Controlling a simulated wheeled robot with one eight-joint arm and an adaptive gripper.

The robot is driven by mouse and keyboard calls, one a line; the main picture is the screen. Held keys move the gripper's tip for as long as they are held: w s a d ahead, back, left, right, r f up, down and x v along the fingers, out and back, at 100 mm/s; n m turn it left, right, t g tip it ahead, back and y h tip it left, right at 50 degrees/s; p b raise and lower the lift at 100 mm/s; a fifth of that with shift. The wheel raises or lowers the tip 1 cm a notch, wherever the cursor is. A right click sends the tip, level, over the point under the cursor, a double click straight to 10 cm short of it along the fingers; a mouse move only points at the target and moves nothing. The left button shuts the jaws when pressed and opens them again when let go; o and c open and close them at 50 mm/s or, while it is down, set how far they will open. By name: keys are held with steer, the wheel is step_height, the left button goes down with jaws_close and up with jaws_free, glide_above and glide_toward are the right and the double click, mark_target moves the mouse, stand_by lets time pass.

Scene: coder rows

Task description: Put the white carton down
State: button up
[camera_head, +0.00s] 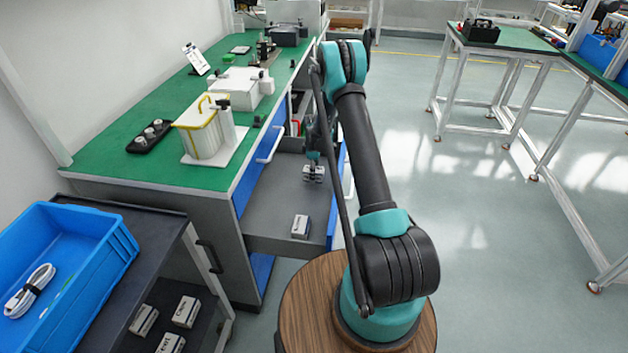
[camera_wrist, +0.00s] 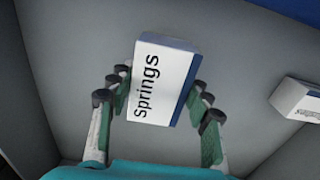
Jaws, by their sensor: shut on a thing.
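A white carton (camera_wrist: 160,80) marked "Springs", with a blue side, sits between the fingers of my gripper (camera_wrist: 160,95) in the wrist view. My gripper is shut on it. In the head view my gripper (camera_head: 313,168) points down into the open grey drawer (camera_head: 265,200), and the held carton (camera_head: 313,178) shows small below it, toward the drawer's far part. I cannot tell whether the carton touches the drawer floor. A second white carton (camera_head: 300,227) lies nearer in the drawer; a white carton also shows at the right edge of the wrist view (camera_wrist: 298,98).
The drawer is open under a green-topped workbench (camera_head: 130,177) holding a white bin (camera_head: 200,130) and other parts. A black cart at the left carries a blue crate (camera_head: 108,262) above several white cartons. Bare drawer floor lies around the held carton.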

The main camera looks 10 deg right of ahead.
steer(key=shift+f, duration=2)
steer(key=shift+f, duration=0.15)
steer(key=o, duration=1.3)
